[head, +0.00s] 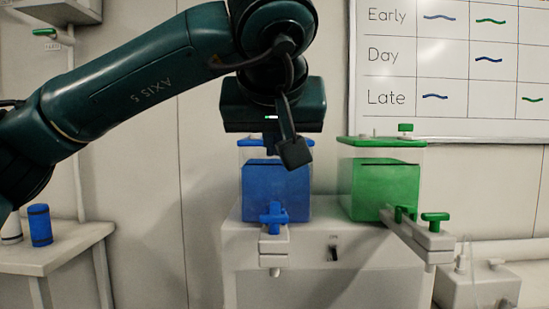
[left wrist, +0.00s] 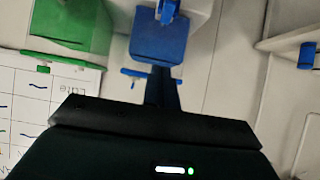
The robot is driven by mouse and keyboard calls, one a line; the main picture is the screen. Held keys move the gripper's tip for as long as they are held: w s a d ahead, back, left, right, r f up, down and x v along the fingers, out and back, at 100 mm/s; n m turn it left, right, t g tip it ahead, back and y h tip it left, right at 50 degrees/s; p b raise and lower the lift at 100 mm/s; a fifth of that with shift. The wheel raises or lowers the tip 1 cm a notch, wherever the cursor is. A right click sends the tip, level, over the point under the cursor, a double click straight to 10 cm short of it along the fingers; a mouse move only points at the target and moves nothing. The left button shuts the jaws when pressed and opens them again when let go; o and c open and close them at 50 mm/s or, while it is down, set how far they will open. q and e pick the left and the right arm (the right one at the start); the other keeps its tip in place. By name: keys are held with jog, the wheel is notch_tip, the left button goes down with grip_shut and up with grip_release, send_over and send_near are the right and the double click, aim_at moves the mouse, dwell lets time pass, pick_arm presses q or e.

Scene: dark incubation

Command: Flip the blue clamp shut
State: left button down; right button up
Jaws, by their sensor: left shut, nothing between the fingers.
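The blue clamp (head: 272,216) is a small cross-shaped blue piece on a short white outlet (head: 271,246) at the front foot of the blue tank (head: 262,190). I cannot tell from its look whether it is open or shut. My left gripper (head: 295,152) is shut and empty, pointing down in front of the tank's upper right part, above the clamp and apart from it. In the left wrist view, the blue clamp (left wrist: 168,11) is at the top edge, partly cut off, beyond the gripper's fingers (left wrist: 161,84). My right gripper is not in view.
A green tank (head: 380,188) with a green clamp (head: 435,219) on its outlet stands to the right on the same white cabinet (head: 305,275). A side table (head: 60,257) at left holds a blue bottle (head: 40,225). A whiteboard chart (head: 455,75) hangs behind.

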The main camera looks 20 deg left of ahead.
pick_arm(q)
send_over(275, 208)
jog(key=s, duration=0.1)
notch_tip(275, 208, down, 4)
jog(key=shift+d+f, duration=0.15)
jog(key=shift+f, duration=0.1)
jog(key=f, duration=0.1)
jog(key=w+f+b, duration=0.1)
jog(key=shift+f, duration=1.1)
